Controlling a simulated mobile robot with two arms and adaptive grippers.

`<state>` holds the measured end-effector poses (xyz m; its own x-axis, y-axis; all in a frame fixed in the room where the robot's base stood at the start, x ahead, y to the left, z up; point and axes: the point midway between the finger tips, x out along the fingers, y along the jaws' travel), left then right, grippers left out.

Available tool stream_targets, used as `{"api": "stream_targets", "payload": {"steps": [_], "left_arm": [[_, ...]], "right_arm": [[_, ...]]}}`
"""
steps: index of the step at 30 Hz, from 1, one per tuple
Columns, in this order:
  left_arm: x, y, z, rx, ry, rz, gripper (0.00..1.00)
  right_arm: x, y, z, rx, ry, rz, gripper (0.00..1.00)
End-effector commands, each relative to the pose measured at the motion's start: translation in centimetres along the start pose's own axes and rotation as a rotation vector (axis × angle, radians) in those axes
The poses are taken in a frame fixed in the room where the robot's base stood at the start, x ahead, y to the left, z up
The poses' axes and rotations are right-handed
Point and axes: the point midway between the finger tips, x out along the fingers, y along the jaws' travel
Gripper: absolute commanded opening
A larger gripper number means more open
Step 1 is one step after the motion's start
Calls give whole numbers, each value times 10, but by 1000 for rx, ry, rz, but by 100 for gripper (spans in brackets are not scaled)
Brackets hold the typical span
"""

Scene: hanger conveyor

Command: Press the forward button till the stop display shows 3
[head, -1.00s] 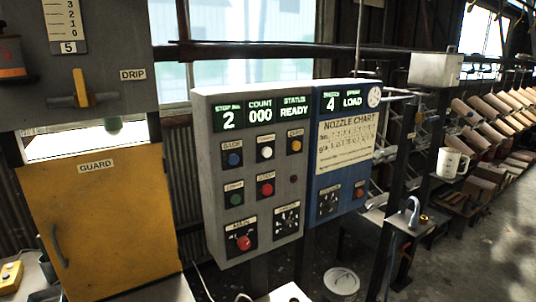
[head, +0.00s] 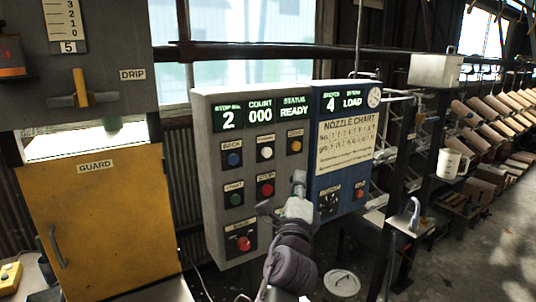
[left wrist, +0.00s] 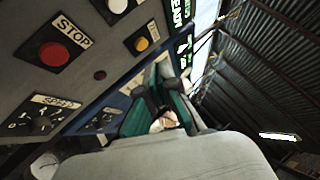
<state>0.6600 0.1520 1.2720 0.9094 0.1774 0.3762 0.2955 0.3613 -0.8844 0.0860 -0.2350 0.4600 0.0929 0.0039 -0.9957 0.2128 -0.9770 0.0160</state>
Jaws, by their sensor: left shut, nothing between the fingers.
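The grey control panel (head: 212,165) stands in the middle of the head view. Its stop display (head: 229,118) reads 2. My left gripper (head: 299,179) is shut and empty, in front of the panel's lower right, below the yellow button. My right gripper is out of view.
A green button (head: 236,199), red main switch (head: 243,243) and speed dial (left wrist: 38,119) share the panel; my gripper hides the dial in the head view. A blue nozzle panel (head: 345,150) adjoins right. A yellow guard door (head: 100,220) is left.

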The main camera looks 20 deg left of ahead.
Motion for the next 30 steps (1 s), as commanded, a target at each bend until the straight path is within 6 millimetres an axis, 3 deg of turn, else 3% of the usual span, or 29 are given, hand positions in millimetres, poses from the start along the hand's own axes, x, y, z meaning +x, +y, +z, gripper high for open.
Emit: {"api": "stream_targets", "payload": {"steps": [3, 8, 20, 30], "left_arm": [[1, -17, 8, 20, -23, -30, 0], [1, -23, 12, 28, -32, -40, 0], [6, -19, 15, 29, -32, -38, 0], [37, 2, 40, 30, -33, -39, 0]], "right_arm": [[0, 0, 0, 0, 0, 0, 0], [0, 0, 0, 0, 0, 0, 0], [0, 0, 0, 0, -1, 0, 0], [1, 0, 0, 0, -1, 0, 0]]}}
